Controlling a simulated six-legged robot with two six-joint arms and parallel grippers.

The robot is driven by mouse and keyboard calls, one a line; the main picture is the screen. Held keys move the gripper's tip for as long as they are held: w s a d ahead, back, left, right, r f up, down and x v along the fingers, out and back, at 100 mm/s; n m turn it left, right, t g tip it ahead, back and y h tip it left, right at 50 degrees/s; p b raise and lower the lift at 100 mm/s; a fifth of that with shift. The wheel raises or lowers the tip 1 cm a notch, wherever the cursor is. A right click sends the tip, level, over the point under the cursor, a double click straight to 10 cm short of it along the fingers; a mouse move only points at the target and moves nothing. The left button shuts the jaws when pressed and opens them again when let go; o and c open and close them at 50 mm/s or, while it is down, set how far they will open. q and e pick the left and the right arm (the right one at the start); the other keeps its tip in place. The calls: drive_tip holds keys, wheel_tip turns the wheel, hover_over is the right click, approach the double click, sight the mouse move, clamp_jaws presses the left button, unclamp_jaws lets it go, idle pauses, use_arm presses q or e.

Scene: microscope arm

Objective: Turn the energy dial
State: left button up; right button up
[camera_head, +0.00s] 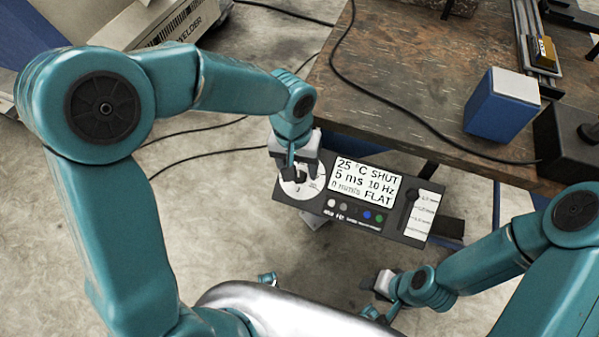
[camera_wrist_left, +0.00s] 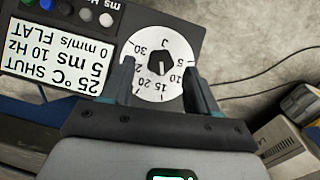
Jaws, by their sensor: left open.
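The energy dial is a white disc (camera_wrist_left: 150,88) with numbers from 5 to 30, a "J" mark and a black knob (camera_wrist_left: 159,65) at its middle. In the head view the dial (camera_head: 312,187) is at the left end of the black control panel (camera_head: 322,207), partly hidden by my gripper. My left gripper (camera_head: 298,168) is over the dial. In the left wrist view my left gripper (camera_wrist_left: 160,76) is open, one finger on each side of the knob, with visible gaps. My right gripper (camera_head: 382,285) is low at the right, away from the panel; its jaws are too small to read.
The panel has a display (camera_head: 367,184) reading 25 °C, SHUT, 5 ms, 10 Hz and FLAT, several round buttons, and a slider (camera_head: 412,200) at its right. A worn table (camera_head: 400,95) lies behind, with a blue box (camera_head: 500,110) and black cable. Concrete floor is open in front.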

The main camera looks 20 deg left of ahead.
sight(300, 177)
use_arm(q)
drive_tip(key=shift+w+f, duration=0.1)
drive_tip(key=shift+f, duration=1.25)
drive_tip(key=shift+d, duration=0.1)
drive_tip(key=c, duration=1.1)
drive_tip(key=shift+o, duration=0.3)
